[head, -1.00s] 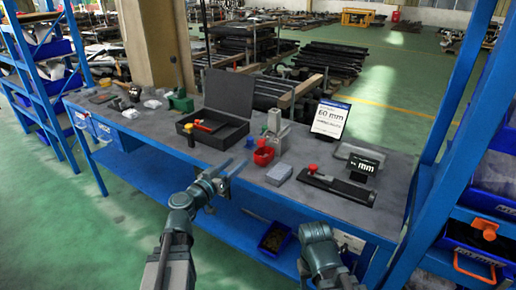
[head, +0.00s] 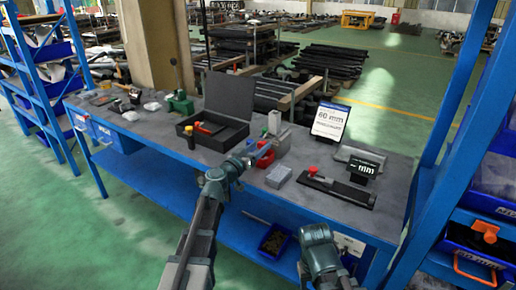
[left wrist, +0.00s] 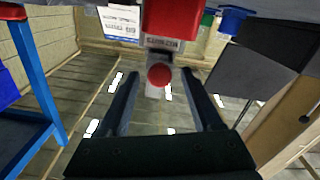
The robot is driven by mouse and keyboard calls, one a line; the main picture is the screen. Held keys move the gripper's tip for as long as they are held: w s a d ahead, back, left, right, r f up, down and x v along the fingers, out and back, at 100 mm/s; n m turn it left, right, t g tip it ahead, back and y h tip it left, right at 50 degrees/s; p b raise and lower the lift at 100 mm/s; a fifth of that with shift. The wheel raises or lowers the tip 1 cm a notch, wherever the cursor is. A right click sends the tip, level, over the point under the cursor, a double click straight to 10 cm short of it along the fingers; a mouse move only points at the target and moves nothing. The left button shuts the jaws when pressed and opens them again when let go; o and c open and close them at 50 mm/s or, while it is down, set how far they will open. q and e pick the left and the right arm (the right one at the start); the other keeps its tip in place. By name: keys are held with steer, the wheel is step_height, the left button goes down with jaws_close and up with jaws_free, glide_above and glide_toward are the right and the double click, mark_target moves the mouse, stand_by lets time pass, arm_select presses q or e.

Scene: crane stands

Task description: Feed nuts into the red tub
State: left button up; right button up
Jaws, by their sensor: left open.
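The red tub (head: 267,158) stands on the grey workbench, in front of a grey upright device (head: 274,122). My left gripper (head: 257,152) is at the tub's near left side and partly covers it. In the left wrist view the red tub (left wrist: 172,18) is at the top, beyond the fingertips. My left gripper (left wrist: 160,74) is open with nothing held, and a red round knob shows between its fingers, apparently farther off. My right gripper (head: 318,236) is low at the bench's front edge, its jaws not readable. I cannot make out nuts; a blue bin (head: 273,241) below holds small brownish pieces.
An open black case (head: 226,128) lies left of the tub. A grey block (head: 278,176) and a black fixture with a red knob (head: 338,187) are to the right. A 60 mm sign (head: 330,121) stands behind. Blue shelf posts flank the bench.

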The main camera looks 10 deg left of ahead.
arm_select(q)
jaws_close()
stand_by(0.4)
stand_by(1.1)
